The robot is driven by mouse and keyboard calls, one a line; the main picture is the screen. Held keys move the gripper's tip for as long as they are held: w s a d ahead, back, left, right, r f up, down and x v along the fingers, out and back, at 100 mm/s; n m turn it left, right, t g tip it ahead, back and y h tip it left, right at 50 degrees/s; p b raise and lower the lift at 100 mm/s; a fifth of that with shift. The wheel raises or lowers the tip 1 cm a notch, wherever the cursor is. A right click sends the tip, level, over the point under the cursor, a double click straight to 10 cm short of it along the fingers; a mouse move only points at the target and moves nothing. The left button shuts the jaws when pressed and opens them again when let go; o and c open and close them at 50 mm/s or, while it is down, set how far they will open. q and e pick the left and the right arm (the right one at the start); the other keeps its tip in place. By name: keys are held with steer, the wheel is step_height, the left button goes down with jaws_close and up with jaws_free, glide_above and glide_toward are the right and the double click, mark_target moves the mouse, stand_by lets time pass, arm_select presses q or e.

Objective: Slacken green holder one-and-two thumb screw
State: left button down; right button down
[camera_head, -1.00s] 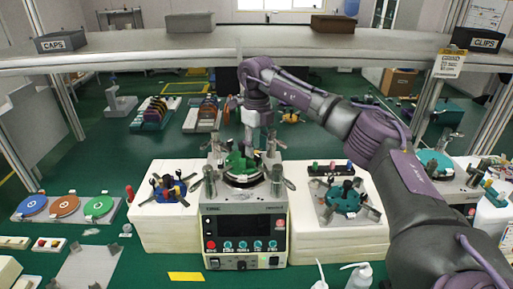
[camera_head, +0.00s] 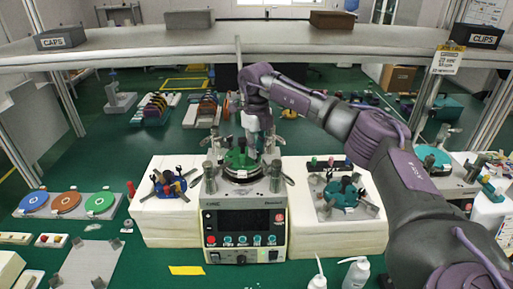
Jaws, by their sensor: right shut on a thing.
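The green holder (camera_head: 236,158) sits on the round plate on top of the lapping machine (camera_head: 243,222), at the middle of the view. My right arm reaches in from the right, and my right gripper (camera_head: 251,148) points down over the holder. It is shut on a small part at the holder's back right, which I take to be a thumb screw; the fingers hide most of it. Which pair of numbers that screw belongs to is too small to read. My left gripper is not in view.
A blue holder (camera_head: 170,185) stands on the white block at left, and a teal holder (camera_head: 343,194) on the one at right. Metal posts (camera_head: 275,177) surround the green holder. White bottles (camera_head: 357,274) stand in front. A shelf (camera_head: 280,46) crosses above.

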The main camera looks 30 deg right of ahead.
steer(key=shift+n, duration=0.4)
steer(key=n, duration=0.3)
steer(key=shift+n, duration=0.3)
steer(key=n, duration=0.4)
steer(key=shift+n, duration=0.3)
steer(key=n, duration=0.4)
steer(key=shift+n, duration=2.5)
steer(key=c, duration=1)
jaws_free()
